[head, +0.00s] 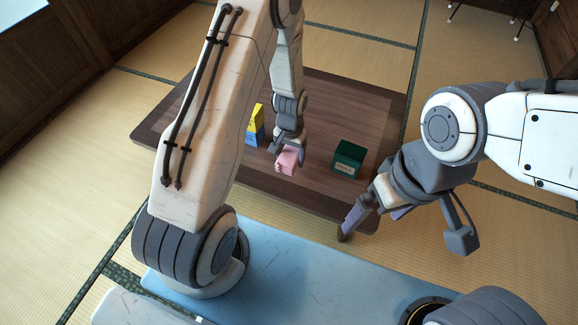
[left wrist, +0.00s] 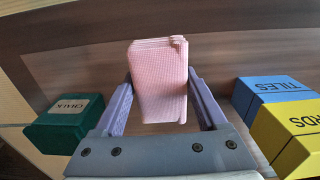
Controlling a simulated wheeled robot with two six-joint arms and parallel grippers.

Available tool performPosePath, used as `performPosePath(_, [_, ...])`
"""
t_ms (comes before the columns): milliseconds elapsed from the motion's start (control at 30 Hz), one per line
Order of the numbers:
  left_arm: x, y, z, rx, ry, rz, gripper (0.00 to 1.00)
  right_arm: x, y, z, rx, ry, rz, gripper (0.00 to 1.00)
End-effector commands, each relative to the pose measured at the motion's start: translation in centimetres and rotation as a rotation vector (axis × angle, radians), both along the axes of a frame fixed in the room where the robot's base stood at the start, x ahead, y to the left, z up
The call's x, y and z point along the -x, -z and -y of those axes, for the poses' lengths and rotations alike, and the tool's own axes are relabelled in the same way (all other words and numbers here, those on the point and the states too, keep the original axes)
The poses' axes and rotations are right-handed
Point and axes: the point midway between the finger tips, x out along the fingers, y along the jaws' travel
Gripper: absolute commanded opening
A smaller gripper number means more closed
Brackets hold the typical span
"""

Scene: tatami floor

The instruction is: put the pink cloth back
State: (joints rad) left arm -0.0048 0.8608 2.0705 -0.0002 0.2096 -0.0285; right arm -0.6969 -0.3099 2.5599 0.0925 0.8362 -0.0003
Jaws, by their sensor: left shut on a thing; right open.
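The pink cloth (head: 287,161) is a small folded stack, held over the low wooden table in the head view. My left gripper (head: 288,153) is shut on it. In the left wrist view the pink cloth (left wrist: 158,82) sits between the two purple fingers of my left gripper (left wrist: 160,100). Whether its underside touches the table is hard to tell. My right gripper (head: 372,218) is open and empty near the table's front right corner.
On the table (head: 350,105) a green box marked CHALK (head: 348,159) stands right of the cloth. A blue box marked TILES (left wrist: 275,92) and a yellow box (left wrist: 292,135) stand on its other side. The table's back right is clear.

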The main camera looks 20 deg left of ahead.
Motion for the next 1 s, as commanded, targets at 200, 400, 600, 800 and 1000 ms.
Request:
performPosePath(200, [-0.6, 1.2, -0.8, 0.0, 0.001, -0.001, 0.3, 0.0, 0.8, 0.0, 0.0, 0.0, 0.0, 1.0])
performPosePath(400, [-0.5, 4.3, -0.7, 0.0, 0.001, -0.003, 0.3, 0.0, 2.5, 0.0, 0.0, 0.0, 0.0, 1.0])
performPosePath(600, [-0.6, 4.5, -0.7, 0.0, 0.001, 0.001, 0.3, 0.0, 2.5, 0.0, 0.0, 0.0, 0.0, 1.0])
performPosePath(800, [-0.6, 4.8, -0.7, 0.0, 0.001, 0.0, 0.3, 0.0, 2.6, 0.0, 0.0, 0.0, 0.0, 1.0])
performPosePath(1000, [-0.6, 4.8, -0.7, 0.0, 0.001, 0.0, 1.0, 0.0, 2.6, 0.0, 0.0, 0.0, 0.0, 1.0])
